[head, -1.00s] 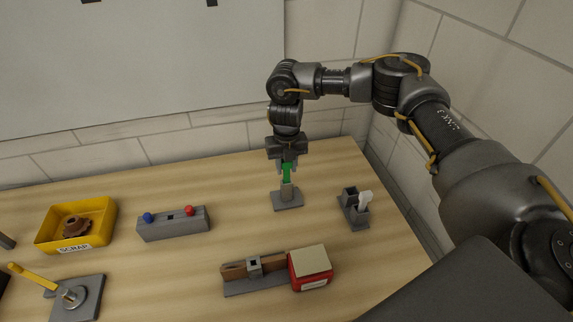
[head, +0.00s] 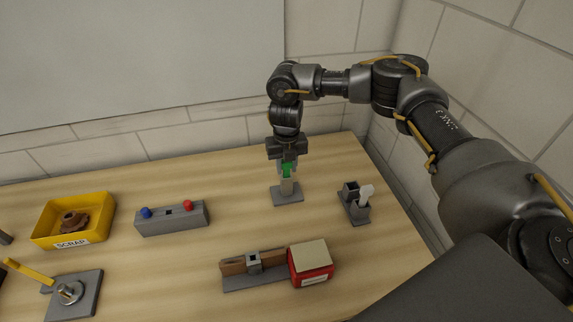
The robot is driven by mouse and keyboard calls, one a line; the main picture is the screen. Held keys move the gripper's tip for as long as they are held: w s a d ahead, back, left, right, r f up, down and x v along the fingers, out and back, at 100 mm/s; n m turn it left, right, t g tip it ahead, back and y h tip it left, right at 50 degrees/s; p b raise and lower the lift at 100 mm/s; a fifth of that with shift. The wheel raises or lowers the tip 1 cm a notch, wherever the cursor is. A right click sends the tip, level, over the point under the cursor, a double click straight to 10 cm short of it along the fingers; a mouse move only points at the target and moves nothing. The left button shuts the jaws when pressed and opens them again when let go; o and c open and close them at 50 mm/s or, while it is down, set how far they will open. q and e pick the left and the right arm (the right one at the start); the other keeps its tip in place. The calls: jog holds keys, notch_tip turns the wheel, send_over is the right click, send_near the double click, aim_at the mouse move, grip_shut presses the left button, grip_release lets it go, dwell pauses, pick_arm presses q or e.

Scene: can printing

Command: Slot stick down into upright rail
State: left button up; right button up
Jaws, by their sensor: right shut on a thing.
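A green stick (head: 287,171) is upright in my right gripper (head: 287,164), which points straight down and is shut on it. The stick's lower end is at the top of a grey upright rail (head: 287,187) on a flat grey base (head: 288,198). The gripper is directly above the rail. How deep the stick sits in the rail cannot be told, as the gripper and rail hide part of it. My left gripper is not in view.
A grey holder with a white piece (head: 356,204) stands right of the rail. A grey block with blue and red knobs (head: 172,219), a yellow scrap bin (head: 73,220), a brown-railed fixture (head: 252,270), a red box (head: 311,264) and a yellow-handled lever plate (head: 72,294) also stand on the table.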

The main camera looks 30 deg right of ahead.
jog(key=shift+f+b, duration=0.5)
jog(key=shift+f, duration=0.4)
jog(key=o, duration=1.1)
jog(key=shift+c, duration=0.2)
jog(key=shift+r, duration=0.25)
notch_tip(320, 180, up, 10)
jog(key=shift+r+b, duration=0.15)
jog(key=shift+b, duration=0.9)
